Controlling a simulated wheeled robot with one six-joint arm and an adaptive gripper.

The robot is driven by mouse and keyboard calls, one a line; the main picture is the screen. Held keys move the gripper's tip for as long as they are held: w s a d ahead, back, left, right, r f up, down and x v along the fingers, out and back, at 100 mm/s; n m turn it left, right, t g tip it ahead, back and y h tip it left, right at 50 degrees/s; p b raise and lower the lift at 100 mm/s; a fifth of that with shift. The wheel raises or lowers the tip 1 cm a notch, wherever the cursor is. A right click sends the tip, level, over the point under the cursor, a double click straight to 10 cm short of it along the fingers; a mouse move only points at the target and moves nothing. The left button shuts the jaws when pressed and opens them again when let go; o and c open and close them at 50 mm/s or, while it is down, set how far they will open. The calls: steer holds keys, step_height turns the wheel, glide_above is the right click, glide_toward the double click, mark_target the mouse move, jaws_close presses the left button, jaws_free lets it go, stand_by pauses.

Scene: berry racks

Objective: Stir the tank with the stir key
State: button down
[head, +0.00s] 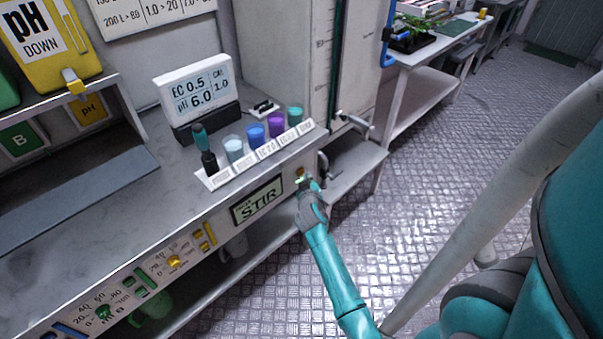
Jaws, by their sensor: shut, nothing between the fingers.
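A small green display (258,202) reading "STIR" is set in the bench's front panel. A small orange key (300,171) sits on the panel to the right of this display, and I take it to be the stir key. The tall pale tank (280,45) with a dark level gauge stands behind the bench's right end. My gripper (304,183) is shut and empty, with its tips at the panel just below and beside the orange key. I cannot tell whether the tips touch it.
A rack of cups and a probe (258,150) stands on the bench top, in front of a meter (195,95). A tap (352,120) juts from the tank above a low shelf (345,165). Dials line the panel at left. The metal floor (440,160) is clear at right.

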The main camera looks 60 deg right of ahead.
steer(key=shift+s+a, duration=0.2)
steer(key=shift+s, duration=0.6)
steer(key=shift+s+a, duration=0.2)
steer(key=shift+s, duration=0.65)
steer(key=shift+s+a, duration=0.2)
steer(key=shift+s, duration=0.6)
steer(key=s+a+f+n+t+y, duration=0.1)
steer(key=s+a+n+t+y, duration=0.3)
steer(key=a, duration=1.1)
steer(key=s+a+f+t+y, duration=0.15)
steer(key=s+a, duration=0.45)
steer(key=a, duration=0.8)
steer(key=s+a+r+n+t+y, duration=0.1)
steer(key=s+a+r+y, duration=0.5)
steer(key=s+a+r, duration=0.8)
steer(key=s+r, duration=0.3)
steer(key=s, duration=0.1)
steer(key=shift+s+a+r+n+y, duration=0.2)
steer(key=shift+s+a+n+y, duration=0.1)
steer(key=shift+a+n+y, duration=0.1)
stand_by(0.5)
